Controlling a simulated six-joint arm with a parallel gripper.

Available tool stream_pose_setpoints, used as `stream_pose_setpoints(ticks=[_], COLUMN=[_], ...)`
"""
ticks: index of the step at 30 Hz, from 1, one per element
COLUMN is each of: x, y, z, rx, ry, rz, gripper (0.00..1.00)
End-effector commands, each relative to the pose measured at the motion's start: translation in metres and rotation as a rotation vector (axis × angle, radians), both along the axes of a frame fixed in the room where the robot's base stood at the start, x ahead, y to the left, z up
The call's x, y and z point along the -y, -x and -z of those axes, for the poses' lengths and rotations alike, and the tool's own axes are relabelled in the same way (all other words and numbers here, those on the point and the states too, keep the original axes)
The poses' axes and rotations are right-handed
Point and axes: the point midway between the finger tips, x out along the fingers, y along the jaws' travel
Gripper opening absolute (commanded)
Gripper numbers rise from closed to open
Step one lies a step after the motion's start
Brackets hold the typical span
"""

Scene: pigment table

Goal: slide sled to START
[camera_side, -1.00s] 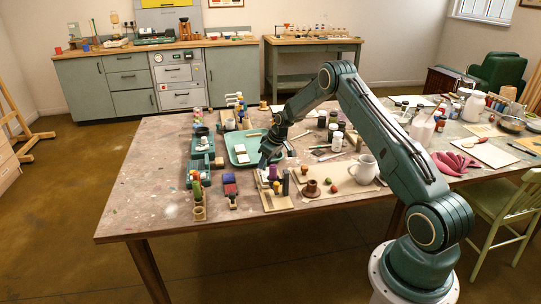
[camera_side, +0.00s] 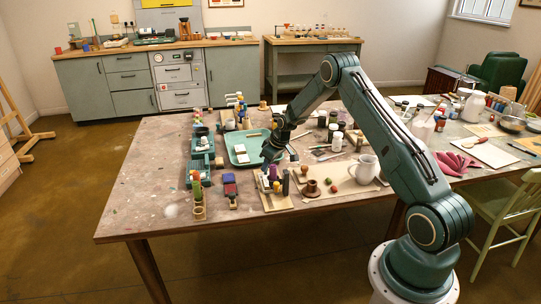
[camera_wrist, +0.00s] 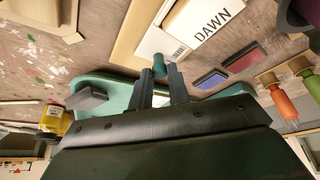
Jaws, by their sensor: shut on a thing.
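In the wrist view my gripper (camera_wrist: 162,78) has its two dark fingers close together around a small teal knob (camera_wrist: 158,62), which seems to be the handle of the sled. The rest of the sled is hard to make out behind the fingers. A white plate lettered DAWN (camera_wrist: 212,22) lies just beyond, on a pale board (camera_wrist: 127,38). In the side view my gripper (camera_side: 268,158) is low over the table, between the teal tray and the small bottle board. It hides the knob there. No START mark can be read.
The teal tray (camera_side: 236,158) is close on the gripper's left. A pale board with small bottles (camera_side: 279,205) is in front. The table's left part (camera_side: 145,180) is clear.

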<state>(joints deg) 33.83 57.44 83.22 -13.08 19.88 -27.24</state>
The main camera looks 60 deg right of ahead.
Motion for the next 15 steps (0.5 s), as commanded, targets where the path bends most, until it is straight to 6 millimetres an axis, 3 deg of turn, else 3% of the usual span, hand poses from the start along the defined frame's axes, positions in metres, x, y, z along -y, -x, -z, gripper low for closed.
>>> stream_pose_setpoints(ticks=[6,7,10,15], x=[-0.0004,-0.0004,-0.0003,-0.0001], y=[-0.0006,-0.0007,-0.0007,-0.0004], z=[-0.0004,-0.0005,-0.0004,-0.0003], rx=[0.001,0.001,0.001,0.001], ry=[0.001,0.001,0.000,0.000], rz=[-0.002,-0.002,-0.001,-0.001], gripper=[0.00,0.19,0.39,0.39])
